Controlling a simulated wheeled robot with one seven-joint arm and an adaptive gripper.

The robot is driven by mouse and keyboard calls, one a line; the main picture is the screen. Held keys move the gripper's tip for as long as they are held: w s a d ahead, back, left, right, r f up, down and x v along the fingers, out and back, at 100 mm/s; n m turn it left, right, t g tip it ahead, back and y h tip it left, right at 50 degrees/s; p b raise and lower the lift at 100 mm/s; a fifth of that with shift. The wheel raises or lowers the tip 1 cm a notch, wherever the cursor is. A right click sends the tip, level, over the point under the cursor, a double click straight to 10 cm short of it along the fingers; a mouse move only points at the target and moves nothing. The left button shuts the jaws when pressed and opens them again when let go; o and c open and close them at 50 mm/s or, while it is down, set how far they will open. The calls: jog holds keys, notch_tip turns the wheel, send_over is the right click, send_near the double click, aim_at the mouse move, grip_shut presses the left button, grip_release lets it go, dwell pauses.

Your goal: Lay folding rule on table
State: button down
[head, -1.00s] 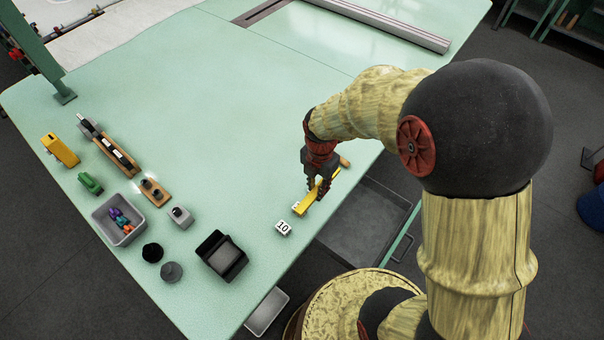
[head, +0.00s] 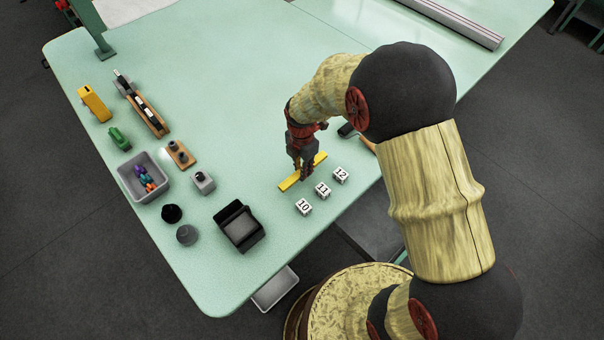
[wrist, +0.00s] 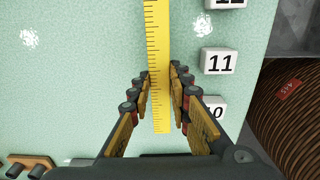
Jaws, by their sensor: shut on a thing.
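The yellow folding rule (head: 290,183) is in my gripper (head: 305,174), at the table's near right part, left of a row of white number blocks. In the wrist view the rule (wrist: 157,50) runs lengthwise between the fingers of my gripper (wrist: 159,95), with black marks along its edge. The fingers are shut on it. The pale green table (head: 225,110) lies under it. I cannot tell whether the rule touches the table or hangs just above it.
Number blocks 10 (head: 304,207), 11 (head: 323,190) and 12 (head: 341,175) stand close right of the rule. A black tray (head: 240,228) is nearer the front edge. A grey bin (head: 143,178) holds small coloured pieces. The table's middle is clear.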

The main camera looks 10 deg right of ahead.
jog(key=shift+f, duration=1.5)
jog(key=shift+f+b, duration=0.2)
jog(key=shift+b, duration=0.1)
jog(key=c, duration=1.7)
grip_release()
jog(key=shift+o, duration=0.2)
jog(key=shift+r, duration=0.15)
